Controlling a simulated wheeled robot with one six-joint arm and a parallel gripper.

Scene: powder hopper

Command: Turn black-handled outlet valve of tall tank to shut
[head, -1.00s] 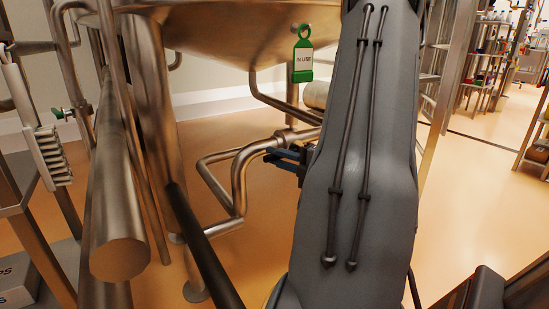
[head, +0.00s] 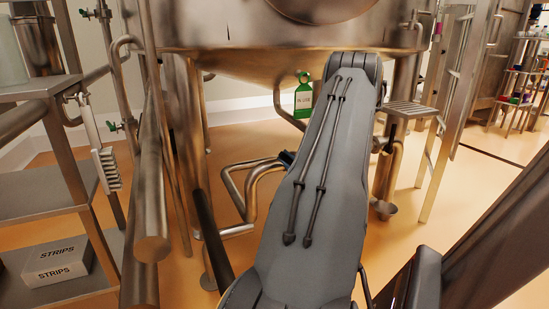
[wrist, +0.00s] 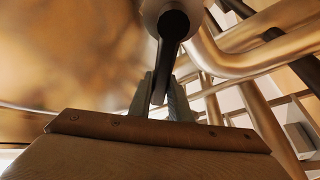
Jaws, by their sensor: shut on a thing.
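The tall steel tank (head: 240,40) stands at centre in the head view, with its outlet pipe (head: 250,178) bending below it. In the wrist view, the valve's black handle (wrist: 173,28) hangs from a round steel fitting (wrist: 160,8) and runs down between my fingers. My gripper (wrist: 163,88) is shut on the black handle. How far the handle is turned cannot be told.
A green tag (head: 303,95) hangs under the tank. Steel legs and pipes stand close on both sides. A rack (head: 45,190) with a box marked STRIPS (head: 56,265) is at left.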

